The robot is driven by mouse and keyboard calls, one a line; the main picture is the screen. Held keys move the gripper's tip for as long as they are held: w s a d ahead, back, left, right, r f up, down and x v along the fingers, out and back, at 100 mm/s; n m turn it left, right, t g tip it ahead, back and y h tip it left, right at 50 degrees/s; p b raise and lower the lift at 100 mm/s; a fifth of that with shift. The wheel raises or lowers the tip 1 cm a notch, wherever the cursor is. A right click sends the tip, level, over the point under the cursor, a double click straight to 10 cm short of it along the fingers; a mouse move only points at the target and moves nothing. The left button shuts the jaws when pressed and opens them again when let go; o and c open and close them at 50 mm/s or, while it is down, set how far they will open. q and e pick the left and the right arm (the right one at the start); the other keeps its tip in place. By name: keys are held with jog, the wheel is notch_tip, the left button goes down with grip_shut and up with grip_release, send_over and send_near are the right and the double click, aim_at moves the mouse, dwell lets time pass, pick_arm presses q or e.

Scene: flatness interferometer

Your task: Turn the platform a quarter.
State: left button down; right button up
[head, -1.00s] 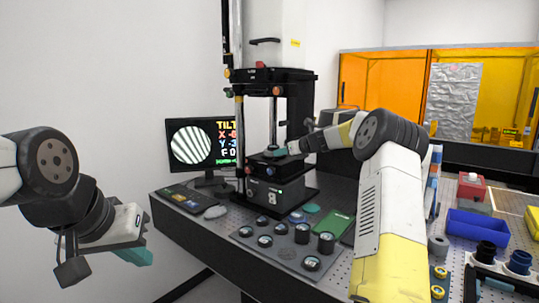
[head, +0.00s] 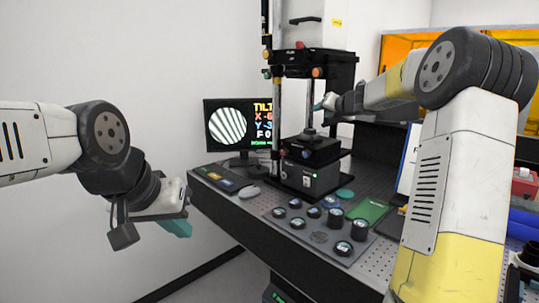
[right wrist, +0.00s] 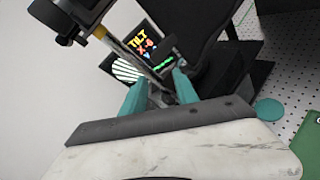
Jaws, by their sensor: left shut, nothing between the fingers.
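The interferometer stands at mid-picture in the head view. Its dark platform (head: 311,147) sits below a slim vertical post (head: 310,117) and above a black box (head: 312,179) with a lit green mark. My right gripper (head: 325,102) is above the platform, near the post, and apart from the platform. In the right wrist view its teal fingers (right wrist: 161,76) stand apart, with the monitor beyond them and no clear object gripped. My left gripper (head: 176,226) is shut and empty, low at left, away from the bench.
The monitor (head: 229,125) shows striped fringes and tilt text. A dark mat (head: 281,216) with several round pieces lies in front of the interferometer, beside a green board (head: 371,211) and a teal disc (head: 345,194). A keypad (head: 222,178) and grey mouse (head: 249,192) lie left.

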jog(key=s+r+m+h, duration=0.3)
jog(key=s+r+m, duration=0.1)
jog(key=s+m, duration=0.45)
jog(key=s+f+m+g+h, duration=0.2)
jog(key=s+f+m+h, duration=0.1)
jog(key=s+m, duration=1.05)
jog(key=s+a+f+m+g+y, duration=0.1)
jog(key=s+a+f+m+g, duration=0.1)
jog(key=s, duration=0.6)
jog(key=s+a+f+m+g+y, duration=0.2)
jog(key=s+a+f+m, duration=0.2)
jog(key=s+f, duration=0.3)
jog(key=s+a+f+m+g+y, duration=0.1)
jog(key=s+a+f+m+g, duration=0.1)
jog(key=s, duration=0.9)
notch_tip(320, 180, down, 3)
jog(key=a+m, duration=0.1)
jog(key=m, duration=0.1)
jog(key=shift+r+m+y, duration=0.15)
jog(key=shift+m+y, duration=0.15)
